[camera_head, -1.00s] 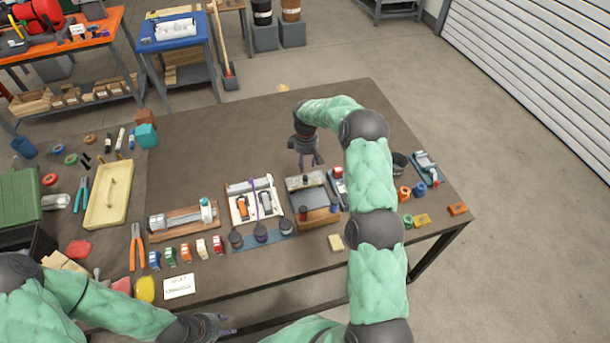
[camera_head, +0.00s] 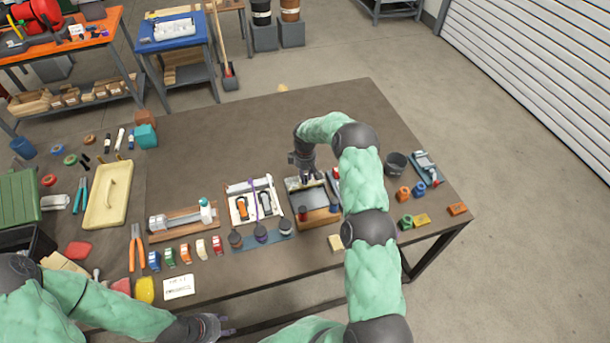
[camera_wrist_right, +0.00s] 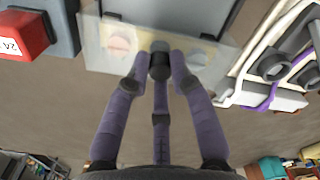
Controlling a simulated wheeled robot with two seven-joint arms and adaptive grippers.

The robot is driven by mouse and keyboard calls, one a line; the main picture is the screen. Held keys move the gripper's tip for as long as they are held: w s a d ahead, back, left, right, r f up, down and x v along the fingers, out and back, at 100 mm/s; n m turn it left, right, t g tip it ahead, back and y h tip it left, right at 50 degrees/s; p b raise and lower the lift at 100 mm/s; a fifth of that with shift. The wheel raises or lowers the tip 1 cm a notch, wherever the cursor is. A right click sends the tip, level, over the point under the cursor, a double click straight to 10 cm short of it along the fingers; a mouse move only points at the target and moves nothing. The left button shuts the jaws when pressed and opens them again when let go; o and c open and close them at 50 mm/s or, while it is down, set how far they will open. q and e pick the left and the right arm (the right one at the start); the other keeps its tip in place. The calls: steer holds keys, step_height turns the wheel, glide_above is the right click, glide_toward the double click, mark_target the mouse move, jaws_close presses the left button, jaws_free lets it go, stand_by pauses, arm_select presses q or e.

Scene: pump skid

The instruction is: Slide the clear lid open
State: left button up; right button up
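The box with the clear lid (camera_wrist_right: 205,62) is in the middle of the table in the head view (camera_head: 320,217). In the right wrist view the lid is a see-through plate with a dark round knob (camera_wrist_right: 160,62) near its edge. My right gripper (camera_head: 307,179) is over the box's far end. In the wrist view its three purple fingers (camera_wrist_right: 160,78) are spread around the knob, with small gaps showing at the sides. Contact cannot be told. My left gripper (camera_head: 226,325) is at the table's front edge, empty, with its fingers apart.
A white tray with a purple strap (camera_head: 252,202) stands left of the box. A grey cup (camera_head: 396,163) and a small device (camera_head: 426,168) are to the right. The table behind is clear.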

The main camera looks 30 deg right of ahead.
jaws_close()
steer(key=shift+s+a, duration=0.3)
steer(key=shift+s, duration=0.85)
steer(key=shift+s+a, duration=0.25)
steer(key=shift+s, duration=0.9)
steer(key=shift+s+a, duration=0.3)
steer(key=shift+s, duration=0.85)
steer(key=o, duration=0.8)
jaws_free()
steer(key=shift+c, duration=0.2)
step_height(320, 180, up, 12)
